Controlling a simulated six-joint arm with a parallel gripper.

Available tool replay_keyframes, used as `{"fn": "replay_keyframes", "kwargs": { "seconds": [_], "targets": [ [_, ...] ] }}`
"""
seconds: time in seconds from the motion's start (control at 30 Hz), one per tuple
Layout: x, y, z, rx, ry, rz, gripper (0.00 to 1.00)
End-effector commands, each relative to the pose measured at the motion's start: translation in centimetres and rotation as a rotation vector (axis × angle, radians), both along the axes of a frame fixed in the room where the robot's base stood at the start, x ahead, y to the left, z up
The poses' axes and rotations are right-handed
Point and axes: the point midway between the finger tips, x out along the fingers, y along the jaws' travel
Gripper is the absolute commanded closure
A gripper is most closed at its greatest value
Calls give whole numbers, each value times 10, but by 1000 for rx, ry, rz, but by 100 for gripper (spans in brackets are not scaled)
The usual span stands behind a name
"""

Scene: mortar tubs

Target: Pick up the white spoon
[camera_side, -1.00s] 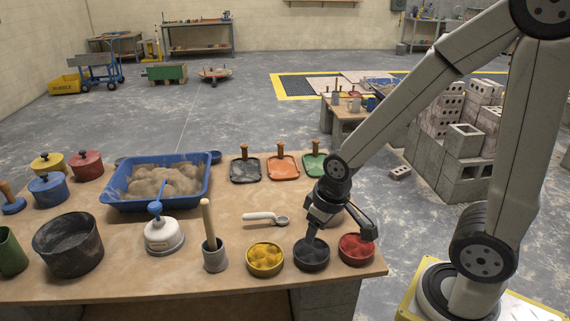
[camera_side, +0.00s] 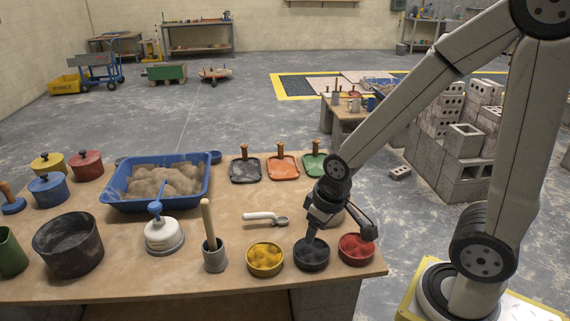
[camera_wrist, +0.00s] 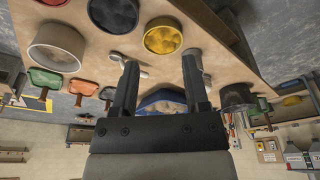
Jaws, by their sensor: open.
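The white spoon (camera_side: 265,218) lies flat on the brown table, its handle to the left and its grey scoop to the right. It also shows in the wrist view (camera_wrist: 145,73), partly hidden behind the left finger. My gripper (camera_side: 340,230) is to the right of the spoon, above the table near the dark bowl and the red bowl. In the wrist view my gripper (camera_wrist: 160,62) has its two fingers wide apart with nothing between them. It is apart from the spoon in the side view.
Bowls of yellow (camera_side: 265,258), dark (camera_side: 311,254) and red (camera_side: 356,249) material line the front edge. A grey cup with a wooden handle (camera_side: 214,257) stands left of the yellow bowl. Bare table surrounds the spoon.

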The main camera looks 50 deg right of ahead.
Motion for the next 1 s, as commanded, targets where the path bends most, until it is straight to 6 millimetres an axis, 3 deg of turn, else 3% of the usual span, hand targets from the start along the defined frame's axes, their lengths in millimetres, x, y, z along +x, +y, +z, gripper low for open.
{"fn": "replay_keyframes", "kwargs": {
  "seconds": [0.33,0.4,0.77,1.0],
  "targets": [
    [0,0,0,0,0,0,41],
    [0,0,0,0,0,0,24],
    [2,0,0,-1,1,4,24],
    [28,-6,0,-16,19,57,24]
  ]
}}
